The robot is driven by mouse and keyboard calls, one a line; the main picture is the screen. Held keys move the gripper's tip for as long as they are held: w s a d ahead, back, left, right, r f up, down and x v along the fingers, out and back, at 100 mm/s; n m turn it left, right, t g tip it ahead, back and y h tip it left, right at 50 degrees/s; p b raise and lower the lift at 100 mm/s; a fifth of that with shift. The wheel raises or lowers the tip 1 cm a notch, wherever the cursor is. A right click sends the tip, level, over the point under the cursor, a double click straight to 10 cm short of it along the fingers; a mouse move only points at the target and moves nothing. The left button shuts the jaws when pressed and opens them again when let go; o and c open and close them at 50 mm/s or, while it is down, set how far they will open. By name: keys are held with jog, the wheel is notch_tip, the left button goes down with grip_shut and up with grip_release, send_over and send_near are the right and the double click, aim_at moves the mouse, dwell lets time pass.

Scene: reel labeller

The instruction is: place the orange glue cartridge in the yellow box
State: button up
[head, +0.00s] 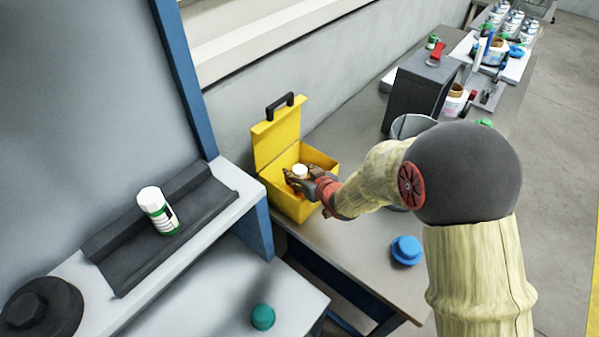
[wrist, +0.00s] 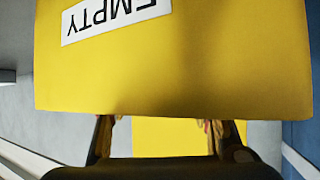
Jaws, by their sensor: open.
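The yellow box (head: 291,207) stands on the bench with its lid (head: 277,135) raised at the back. My gripper (head: 298,180) is at the box's opening, with its jaws open. A small thing with a round white top (head: 300,170) shows at the fingers; its body is hidden, so I cannot tell whether it is the orange glue cartridge. No orange cartridge is clearly seen. In the wrist view, a yellow panel (wrist: 200,60) with an upside-down "EMPTY" label (wrist: 118,15) fills most of the picture, and my open fingers (wrist: 158,124) show below it.
A white and green bottle (head: 158,211) lies in a dark cradle (head: 205,205) at left. A blue knob-like object (head: 406,250) is on the bench right of the box. A grey bin (head: 412,125) and a dark box (head: 420,92) stand behind my arm. Several bottles stand farther back.

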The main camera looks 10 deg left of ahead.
jog(key=shift+r, duration=0.25)
jog(key=p+v, duration=0.2)
jog(key=v, duration=1)
jog(key=shift+p, duration=0.3)
jog(key=shift+d, duration=0.1)
jog(key=s+d+r+m+h, duration=0.2)
jog(key=d+r+h, duration=0.1)
jog(key=d+r, duration=0.5)
jog(key=s+d+r+m+h, duration=0.3)
jog(key=d+r+h, duration=0.15)
jog(key=d, duration=0.55)
jog(key=s+d+r+m+g, duration=0.1)
jog(key=s+d+r+g, duration=0.1)
jog(key=s, duration=0.7)
jog(key=s+d+r+m+g, duration=0.1)
jog(key=s+d+r+g, duration=0.1)
jog(key=s, duration=0.8)
jog(key=shift+s+d+r, duration=0.35)
jog(key=shift+d+r, duration=0.15)
jog(key=shift+r, duration=0.4)
